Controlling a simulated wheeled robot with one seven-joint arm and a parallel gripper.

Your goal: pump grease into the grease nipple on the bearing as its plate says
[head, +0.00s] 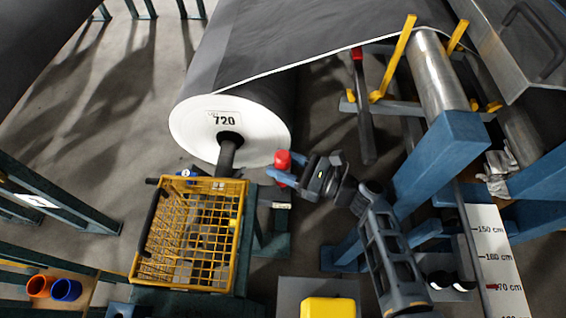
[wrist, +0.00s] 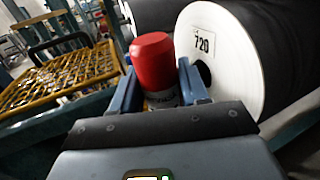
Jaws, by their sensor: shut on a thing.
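My gripper (head: 284,174) is shut on a red-capped canister (head: 283,160), held upright in front of the white end of the big roll. In the wrist view the two blue fingers (wrist: 159,88) stand on either side of the canister (wrist: 153,60); its pale lower body carries print too small to read. A dark shaft (head: 229,152) comes out of the roll's end towards the yellow basket. I cannot make out the bearing, its grease nipple or its plate for certain; a small pale label (head: 281,205) shows on the green frame below my gripper.
The grey roll (head: 190,130) is marked 720. A yellow wire basket (head: 240,215) stands left of my gripper, with orange (head: 40,286) and blue (head: 66,290) cups at lower left. Blue posts (head: 440,165) and a steel roller (head: 438,75) stand to the right. A yellow block (head: 328,307) is at the front.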

